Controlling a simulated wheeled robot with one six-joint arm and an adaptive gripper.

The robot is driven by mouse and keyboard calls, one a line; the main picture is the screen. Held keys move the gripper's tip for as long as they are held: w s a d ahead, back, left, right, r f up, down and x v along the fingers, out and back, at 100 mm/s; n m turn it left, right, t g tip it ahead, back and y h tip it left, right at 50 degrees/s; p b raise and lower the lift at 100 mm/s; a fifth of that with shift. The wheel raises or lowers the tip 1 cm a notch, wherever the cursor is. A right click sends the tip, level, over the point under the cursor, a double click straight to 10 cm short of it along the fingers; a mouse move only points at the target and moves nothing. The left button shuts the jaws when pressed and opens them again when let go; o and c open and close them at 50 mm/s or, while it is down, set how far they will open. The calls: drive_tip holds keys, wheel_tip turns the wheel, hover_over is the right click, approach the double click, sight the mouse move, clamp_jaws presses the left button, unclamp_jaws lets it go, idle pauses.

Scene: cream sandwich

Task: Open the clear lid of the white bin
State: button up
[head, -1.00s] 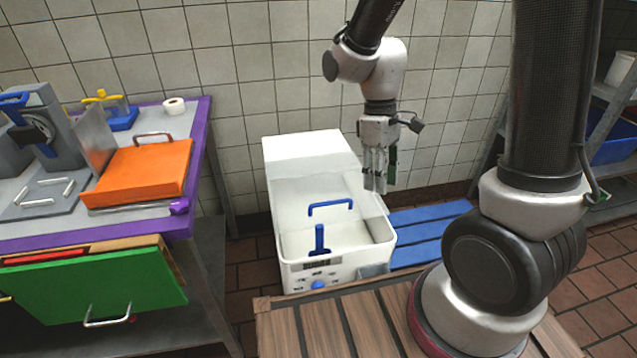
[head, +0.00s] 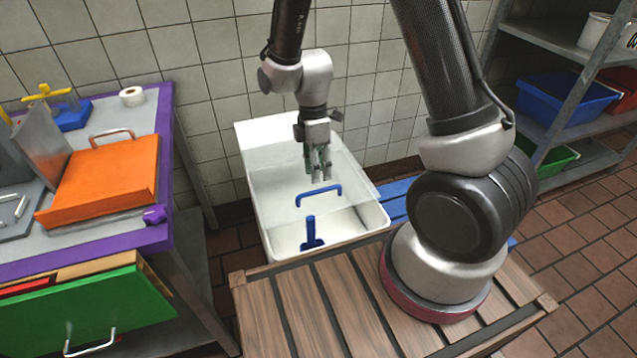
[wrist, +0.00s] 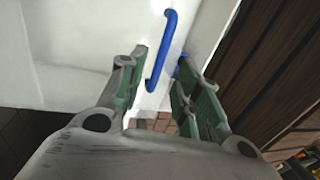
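The white bin (head: 256,192) stands on the floor against the tiled wall. Its clear lid looks shut over the front opening, though its edges are hard to make out. The lid's blue handle (head: 319,189) is a bent bar, also in the wrist view (wrist: 162,52). A blue upright piece (head: 311,232) shows in the bin through or below the lid. My gripper (head: 318,177) hangs fingers-down just above or behind the handle in the head view. In the wrist view its green-padded fingers (wrist: 167,75) are apart, with the handle seen between and beyond them; contact does not show.
A wooden slatted platform (head: 290,300) lies in front of the bin. To the left is a purple-edged table (head: 172,130) with an orange box (head: 105,175) and an open green drawer (head: 95,310). A metal shelf with a blue crate (head: 568,100) stands right.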

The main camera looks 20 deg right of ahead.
drive_tip(key=f, duration=0.2)
drive_tip(key=s+f, duration=0.1)
drive_tip(key=f, duration=0.1)
drive_tip(key=shift+f, duration=0.4)
clamp_jaws()
